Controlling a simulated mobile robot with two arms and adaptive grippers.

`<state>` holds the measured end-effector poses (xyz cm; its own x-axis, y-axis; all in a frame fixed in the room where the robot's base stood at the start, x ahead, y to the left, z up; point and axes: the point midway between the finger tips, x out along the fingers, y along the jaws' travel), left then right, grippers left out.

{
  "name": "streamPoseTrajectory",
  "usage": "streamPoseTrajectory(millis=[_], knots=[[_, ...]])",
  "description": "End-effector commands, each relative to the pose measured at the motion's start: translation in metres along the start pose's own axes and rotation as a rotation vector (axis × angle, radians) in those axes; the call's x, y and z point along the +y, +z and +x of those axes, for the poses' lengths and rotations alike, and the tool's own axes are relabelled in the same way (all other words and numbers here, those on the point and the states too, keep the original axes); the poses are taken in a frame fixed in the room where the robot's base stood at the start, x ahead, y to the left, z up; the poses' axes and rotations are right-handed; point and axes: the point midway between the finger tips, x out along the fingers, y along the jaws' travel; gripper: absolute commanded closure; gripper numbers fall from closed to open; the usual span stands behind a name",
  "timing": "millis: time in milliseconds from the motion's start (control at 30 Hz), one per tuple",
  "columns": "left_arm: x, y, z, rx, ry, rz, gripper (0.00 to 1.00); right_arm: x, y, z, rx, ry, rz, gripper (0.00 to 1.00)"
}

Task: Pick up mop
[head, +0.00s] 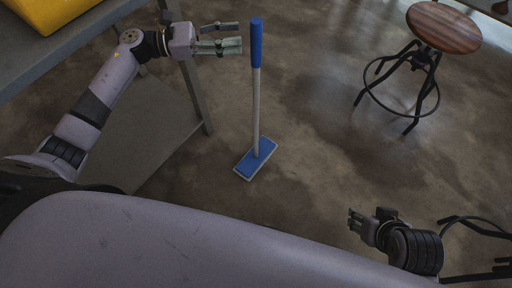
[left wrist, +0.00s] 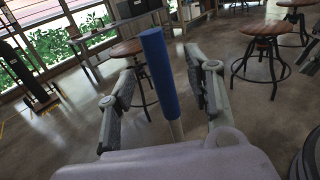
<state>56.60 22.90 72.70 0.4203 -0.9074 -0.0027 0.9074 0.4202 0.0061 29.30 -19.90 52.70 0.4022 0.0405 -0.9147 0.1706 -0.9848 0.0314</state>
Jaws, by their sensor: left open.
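The mop stands upright on the floor in the head view, with a blue grip (head: 256,44), a pale shaft (head: 256,110) and a flat blue head (head: 256,158). My left gripper (head: 240,37) is open just left of the blue grip, fingers pointing at it. In the left wrist view the blue grip (left wrist: 159,75) rises between the two open fingers (left wrist: 160,95), and I cannot tell whether either touches it. My right gripper (head: 352,220) is low at the right of the head view, away from the mop; its finger opening is too small to judge.
A grey table (head: 60,45) with a yellow object (head: 48,12) on it stands at the left, with a lower shelf (head: 150,130). A wooden-topped stool (head: 443,27) stands at the upper right. More stools show in the left wrist view (left wrist: 266,28). The floor around the mop is clear.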

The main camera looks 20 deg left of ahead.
Motion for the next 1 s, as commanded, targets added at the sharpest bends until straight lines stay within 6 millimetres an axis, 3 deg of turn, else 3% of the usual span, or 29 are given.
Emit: streamPoseTrajectory(millis=[533, 767, 1000], knots=[[0.003, 0.004, 0.064, -0.005, 0.003, -0.005, 0.53, 0.001, 0.003, -0.001, -0.013, 0.001, 0.0, 0.6], [0.003, 0.003, 0.066, -0.003, 0.003, -0.006, 0.53, 0.001, 0.003, -0.001, -0.014, 0.002, 0.001, 0.6], [0.003, 0.003, 0.065, -0.003, 0.003, -0.006, 0.69, 0.001, 0.003, -0.001, -0.014, 0.001, 0.001, 0.6]])
